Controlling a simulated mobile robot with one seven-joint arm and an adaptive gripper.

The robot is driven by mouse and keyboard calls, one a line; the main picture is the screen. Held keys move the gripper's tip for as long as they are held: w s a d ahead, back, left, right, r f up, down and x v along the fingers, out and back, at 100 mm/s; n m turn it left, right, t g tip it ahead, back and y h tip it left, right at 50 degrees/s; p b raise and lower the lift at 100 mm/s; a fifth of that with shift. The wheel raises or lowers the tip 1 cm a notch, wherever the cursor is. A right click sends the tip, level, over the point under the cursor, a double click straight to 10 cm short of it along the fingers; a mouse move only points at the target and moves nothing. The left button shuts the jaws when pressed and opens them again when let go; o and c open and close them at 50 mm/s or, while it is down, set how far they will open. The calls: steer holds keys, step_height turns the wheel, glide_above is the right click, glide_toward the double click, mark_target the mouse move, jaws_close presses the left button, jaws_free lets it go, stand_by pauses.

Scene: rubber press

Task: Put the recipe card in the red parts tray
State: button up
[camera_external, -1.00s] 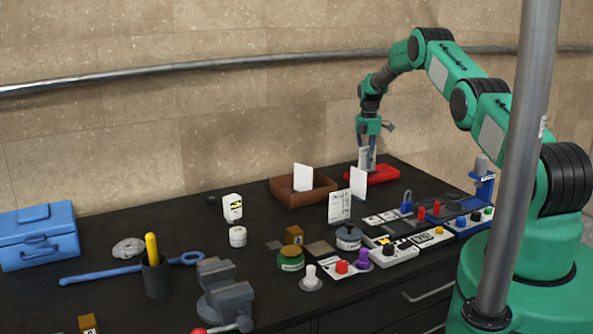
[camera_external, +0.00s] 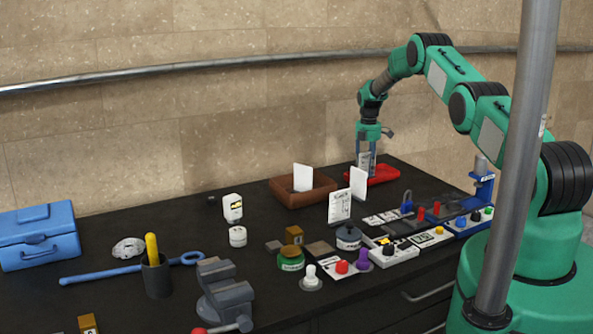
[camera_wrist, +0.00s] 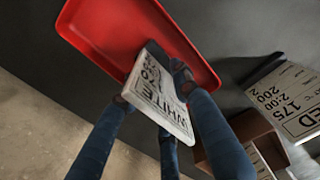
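A white card with black print (camera_wrist: 160,92), its visible letters reading like "WHITE", is held between the fingertips of my gripper (camera_wrist: 152,88) in the wrist view. The red parts tray (camera_wrist: 95,28) lies beyond the card there, and the card's far end overlaps it in the picture. In the external view, my gripper (camera_external: 367,164) points down over the red tray (camera_external: 385,176), with the card (camera_external: 364,160) between its fingers. The card's lower edge is close to the tray; I cannot tell whether it touches.
A brown box (camera_external: 318,196) with a white card (camera_external: 302,177) stands left of the tray. Two more cards (camera_external: 340,206) (camera_external: 358,184) stand in front. Switch panels (camera_external: 395,254), a vise (camera_external: 222,290) and a blue toolbox (camera_external: 38,235) occupy the bench.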

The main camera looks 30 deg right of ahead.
steer(key=shift+r, duration=0.1)
step_height(320, 180, up, 12)
steer(key=b, duration=0.1)
stand_by(0.8)
steer(key=shift+r, duration=0.15)
stand_by(0.4)
